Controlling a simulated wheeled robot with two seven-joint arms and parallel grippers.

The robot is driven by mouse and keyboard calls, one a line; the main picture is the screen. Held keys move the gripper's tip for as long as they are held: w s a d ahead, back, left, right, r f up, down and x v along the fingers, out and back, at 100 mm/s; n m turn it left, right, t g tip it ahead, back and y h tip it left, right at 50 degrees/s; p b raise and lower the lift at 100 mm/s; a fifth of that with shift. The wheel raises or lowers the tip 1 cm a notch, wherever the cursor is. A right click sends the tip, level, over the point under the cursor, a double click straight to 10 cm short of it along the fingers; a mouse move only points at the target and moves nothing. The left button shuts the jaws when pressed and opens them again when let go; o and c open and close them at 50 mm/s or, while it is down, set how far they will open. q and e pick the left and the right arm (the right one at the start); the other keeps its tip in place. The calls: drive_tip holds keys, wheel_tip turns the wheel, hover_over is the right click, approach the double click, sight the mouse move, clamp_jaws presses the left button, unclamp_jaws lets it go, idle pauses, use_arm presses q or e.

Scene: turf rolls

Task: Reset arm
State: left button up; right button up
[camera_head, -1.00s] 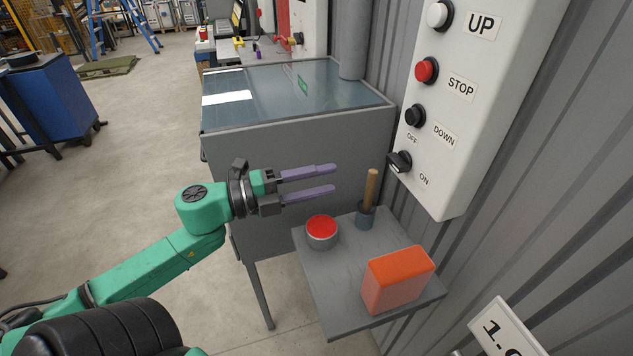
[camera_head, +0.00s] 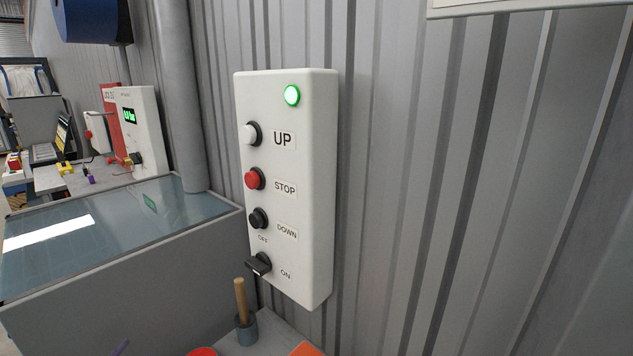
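A white control box (camera_head: 318,190) hangs on the corrugated wall in the head view. It has a white UP button (camera_head: 251,133), a red STOP button (camera_head: 254,179), a black DOWN button (camera_head: 258,218) and a black OFF/ON rotary switch (camera_head: 258,264). A green lamp (camera_head: 292,95) at its top is lit. My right gripper is not in view.
Below the box, a wooden-handled tool (camera_head: 241,300) stands in a grey holder (camera_head: 246,329). A red-topped tin (camera_head: 203,352) and an orange block (camera_head: 305,349) are cut off at the bottom edge. A glass-topped grey cabinet (camera_head: 110,235) stands at left. A vertical pipe (camera_head: 182,90) rises behind it.

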use_arm(q)
drive_tip(key=s+d+f+n+g+h, duration=0.3)
drive_tip(key=s+d+f+n+g, duration=0.2)
drive_tip(key=s+d+f+g, duration=0.7)
drive_tip(key=s+f, duration=0.3)
drive_tip(key=f, duration=2.2)
drive_tip(key=s+a+f, duration=0.2)
drive_tip(key=s+f, duration=1.2)
drive_tip(key=s, duration=0.2)
drive_tip(key=shift+s+a+f+g, duration=0.25)
drive_tip(key=shift+s+a+g, duration=0.1)
drive_tip(key=shift+s+g, duration=0.05)
drive_tip(key=shift+m, duration=0.3)
